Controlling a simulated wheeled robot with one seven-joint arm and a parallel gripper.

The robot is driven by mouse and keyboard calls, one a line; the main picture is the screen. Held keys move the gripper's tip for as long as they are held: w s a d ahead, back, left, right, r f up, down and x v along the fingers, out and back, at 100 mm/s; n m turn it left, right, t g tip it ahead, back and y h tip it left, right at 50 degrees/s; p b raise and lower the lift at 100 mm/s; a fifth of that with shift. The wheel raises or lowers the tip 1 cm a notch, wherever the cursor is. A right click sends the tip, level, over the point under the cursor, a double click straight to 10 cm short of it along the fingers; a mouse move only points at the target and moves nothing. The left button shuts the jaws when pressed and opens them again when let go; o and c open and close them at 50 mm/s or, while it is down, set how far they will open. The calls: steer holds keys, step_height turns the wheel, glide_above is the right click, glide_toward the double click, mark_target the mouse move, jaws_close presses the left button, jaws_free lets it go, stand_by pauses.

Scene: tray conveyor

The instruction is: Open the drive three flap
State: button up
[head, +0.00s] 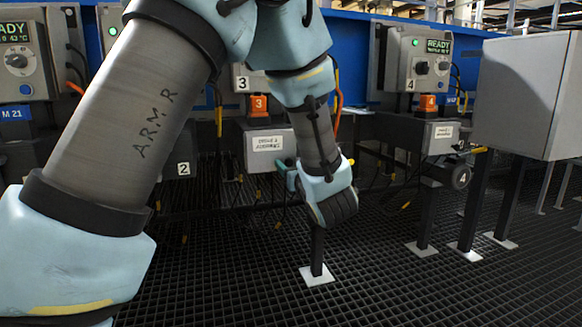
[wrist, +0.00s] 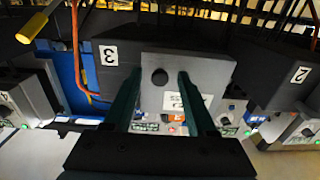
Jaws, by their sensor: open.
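The drive three box (head: 262,137) stands mid-picture in the head view, with a white label on its grey front and an orange block marked 3 (head: 258,105) on top. My arm hides its right part. In the wrist view, which is upside down, a grey front panel (wrist: 215,72) beside a 3 sign (wrist: 108,55) looks closed. It has a round black knob or hole (wrist: 160,77) and a white label partly behind a finger. My gripper (wrist: 157,78) is open, its green fingers on either side of the round spot. I cannot tell whether they touch. My gripper (head: 288,176) is mostly hidden in the head view.
Drive four's box (head: 440,137) stands to the right, with a grey cabinet (head: 520,95) on dark legs nearer. Drive two (head: 183,168) is partly behind my arm on the left. Orange cables hang beside drive three. The black grated floor (head: 380,280) in front is mostly clear.

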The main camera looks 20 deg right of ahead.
steer(key=shift+c, duration=0.4)
jaws_close()
stand_by(0.9)
